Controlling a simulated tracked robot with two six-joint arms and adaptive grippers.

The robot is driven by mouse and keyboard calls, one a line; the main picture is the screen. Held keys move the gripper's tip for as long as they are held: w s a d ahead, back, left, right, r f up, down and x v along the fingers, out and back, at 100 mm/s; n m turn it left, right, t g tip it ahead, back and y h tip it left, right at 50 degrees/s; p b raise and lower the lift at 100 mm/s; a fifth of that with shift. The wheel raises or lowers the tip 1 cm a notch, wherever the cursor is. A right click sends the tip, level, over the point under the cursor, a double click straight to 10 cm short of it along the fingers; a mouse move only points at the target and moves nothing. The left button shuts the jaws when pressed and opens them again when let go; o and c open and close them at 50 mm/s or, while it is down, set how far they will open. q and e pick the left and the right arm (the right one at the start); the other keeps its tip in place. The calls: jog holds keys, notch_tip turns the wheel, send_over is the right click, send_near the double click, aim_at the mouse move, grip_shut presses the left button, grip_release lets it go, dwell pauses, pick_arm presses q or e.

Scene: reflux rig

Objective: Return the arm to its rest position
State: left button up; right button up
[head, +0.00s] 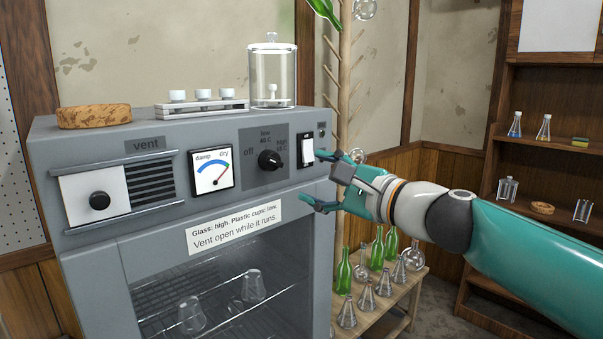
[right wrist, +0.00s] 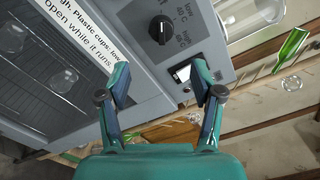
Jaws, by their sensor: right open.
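My right arm (head: 520,253) reaches in from the right in the head view. Its right gripper (head: 316,179) is open and empty in front of the right edge of the grey drying cabinet (head: 62,255), close to the white rocker switch (head: 306,149). In the right wrist view the spread fingers of the right gripper (right wrist: 160,72) frame the panel's edge, with the switch (right wrist: 183,75) near the right fingertip. I cannot tell whether that fingertip touches the panel. My left gripper is not in view.
The cabinet front carries a black knob (head: 270,160), a damp-dry gauge (head: 212,169) and a vent slide (head: 95,196) with bare slats beside it. Glassware stands on a low wooden rack (head: 405,300) below my right arm. A peg stand (head: 343,70) rises behind the gripper. Shelves stand right.

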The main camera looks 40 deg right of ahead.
jog(key=shift+s, duration=0.45)
jog(key=shift+w+f, duration=0.1)
jog(key=w+a+f+n+g+p, duration=0.1)
jog(key=w+a+f+n+g, duration=0.15)
jog(key=f, duration=0.95)
jog(key=w+a+f+n+g+p, duration=0.15)
jog(key=f+g, duration=0.25)
jog(key=f, duration=0.7)
jog(key=w+a+f+n+g+p, duration=0.1)
jog(key=w+a+f+n+g, duration=0.2)
jog(key=f, duration=0.9)
jog(key=s+a+f+n+g+p, duration=0.1)
jog(key=s+a+f+n+g, duration=0.2)
jog(key=f, duration=0.5)
jog(key=s+a+f+n+g+p, duration=0.1)
jog(key=s+a+f+n, duration=0.3)
jog(key=f, duration=0.4)
jog(key=s+a+f+n+g+y+p, duration=0.1)
jog(key=s+a+f+n+g, duration=0.1)
jog(key=s, duration=0.6)
jog(key=s+a+f+n+g+y+p, duration=0.1)
jog(key=s+a+f+n+g, duration=0.1)
jog(key=s+a+f+n, duration=0.3)
jog(key=s+a+f, duration=0.2)
jog(key=s+a, duration=0.1)
jog(key=shift+s+a+f, duration=0.15)
jog(key=shift+a+f, duration=0.1)
jog(key=shift+a, duration=0.05)
